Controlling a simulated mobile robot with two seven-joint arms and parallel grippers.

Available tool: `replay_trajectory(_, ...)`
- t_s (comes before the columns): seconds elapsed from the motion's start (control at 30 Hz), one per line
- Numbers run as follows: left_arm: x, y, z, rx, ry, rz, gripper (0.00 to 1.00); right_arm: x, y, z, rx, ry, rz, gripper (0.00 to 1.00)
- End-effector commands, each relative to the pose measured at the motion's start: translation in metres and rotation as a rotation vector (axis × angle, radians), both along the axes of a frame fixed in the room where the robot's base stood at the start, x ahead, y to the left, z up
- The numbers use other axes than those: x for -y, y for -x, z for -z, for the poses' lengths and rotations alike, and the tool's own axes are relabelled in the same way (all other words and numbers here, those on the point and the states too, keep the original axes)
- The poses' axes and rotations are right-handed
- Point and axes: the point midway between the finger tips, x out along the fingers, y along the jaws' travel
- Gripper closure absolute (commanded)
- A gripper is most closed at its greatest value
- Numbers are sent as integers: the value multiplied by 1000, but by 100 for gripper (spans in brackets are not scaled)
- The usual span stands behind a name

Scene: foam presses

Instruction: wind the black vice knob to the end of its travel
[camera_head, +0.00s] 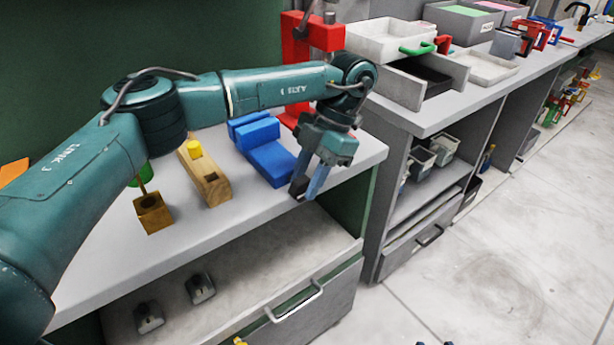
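A blue vice (268,158) sits on the grey bench near its front edge. A small dark block (298,188), which looks like the black knob, shows at the vice's front right end. My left gripper (306,187) points down at that end, with its two fingers at or around the dark block. The fingers partly cover it. I cannot tell whether they are closed on it or only beside it. My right gripper is not in view.
A wooden plane (204,174) with a yellow knob and a small wooden block (153,213) stand left of the vice. A red press (304,50) stands behind my gripper. A drawer (305,306) is below the bench. Grey trays (389,40) are on the right-hand counter.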

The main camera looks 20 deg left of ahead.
Motion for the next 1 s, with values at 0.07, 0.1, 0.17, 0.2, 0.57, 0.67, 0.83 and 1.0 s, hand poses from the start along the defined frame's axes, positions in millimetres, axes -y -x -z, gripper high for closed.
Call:
replay_trajectory(0.07,0,0,0,-1,-1,0,69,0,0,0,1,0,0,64)
replay_trajectory(0.1,0,0,0,-1,-1,0,69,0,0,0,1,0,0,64)
replay_trajectory(0.17,1,-1,-3,0,-1,0,69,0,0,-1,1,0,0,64)
replay_trajectory(0.2,2,-2,-6,0,-2,0,69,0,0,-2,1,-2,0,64)
replay_trajectory(0.57,23,-29,-76,7,-3,-2,69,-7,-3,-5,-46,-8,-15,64)
replay_trajectory(0.67,29,-36,-92,3,-4,-2,69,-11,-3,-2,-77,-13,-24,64)
replay_trajectory(0.83,35,-44,-110,0,-3,-1,69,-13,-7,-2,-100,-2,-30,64)
replay_trajectory(1.0,37,-47,-117,1,-1,0,69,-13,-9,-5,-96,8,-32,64)
